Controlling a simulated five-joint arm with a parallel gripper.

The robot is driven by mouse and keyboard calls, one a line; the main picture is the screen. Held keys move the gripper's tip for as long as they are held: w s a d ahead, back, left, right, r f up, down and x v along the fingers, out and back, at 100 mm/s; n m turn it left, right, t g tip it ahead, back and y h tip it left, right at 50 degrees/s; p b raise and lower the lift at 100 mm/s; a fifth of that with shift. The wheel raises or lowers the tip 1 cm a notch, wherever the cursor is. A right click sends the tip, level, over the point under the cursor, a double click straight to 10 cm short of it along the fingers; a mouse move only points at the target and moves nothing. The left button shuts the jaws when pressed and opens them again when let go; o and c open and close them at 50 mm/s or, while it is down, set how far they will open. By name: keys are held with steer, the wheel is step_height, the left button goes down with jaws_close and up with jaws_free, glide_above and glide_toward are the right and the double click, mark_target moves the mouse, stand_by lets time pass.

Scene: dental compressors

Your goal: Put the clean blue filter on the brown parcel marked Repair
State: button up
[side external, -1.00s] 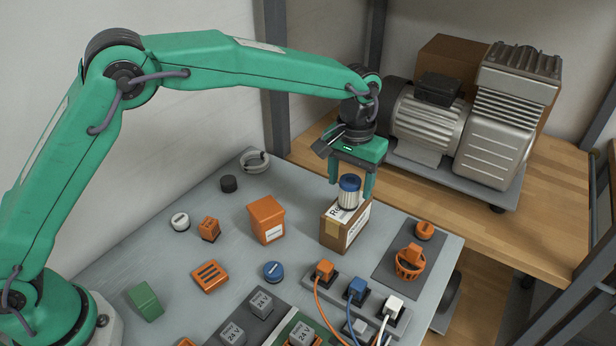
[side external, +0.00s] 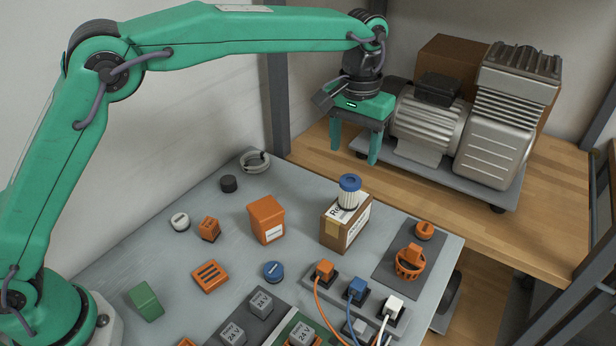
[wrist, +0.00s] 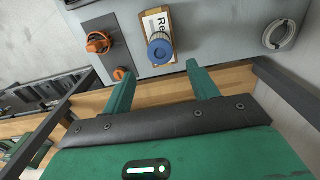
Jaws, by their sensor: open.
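The clean blue filter (side external: 349,192), white and pleated with a blue cap, stands upright on top of the brown parcel (side external: 334,232). The parcel has a white label on its top, partly covered by the filter. In the wrist view the filter (wrist: 160,50) stands on the parcel (wrist: 154,13), where the letters "Re" show. My gripper (side external: 354,155) is open and empty, above and behind the parcel, clear of the filter. In the wrist view its two fingers (wrist: 163,92) are spread apart with nothing between them.
A compressor (side external: 430,120) stands on the wooden bench close behind my gripper. A coiled hose (side external: 255,162) lies at the table's back edge.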

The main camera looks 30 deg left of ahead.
steer(key=shift+a, duration=0.1)
steer(key=s+a+r+t, duration=0.1)
steer(key=s+a+r, duration=0.45)
steer(key=a, duration=0.25)
steer(key=s+a+r+t, duration=0.2)
steer(key=s+a+r, duration=0.2)
steer(key=s+a, duration=0.3)
steer(key=s+a+f+t, duration=0.1)
steer(key=s+a+f, duration=0.2)
steer(key=s+a, duration=0.2)
steer(key=s+a+f+t, duration=0.1)
steer(key=s+a+f, duration=0.2)
steer(key=s, duration=0.8)
steer(key=shift+a+f+t, duration=0.15)
steer(key=shift+a+t, duration=0.15)
steer(key=shift+a, duration=0.95)
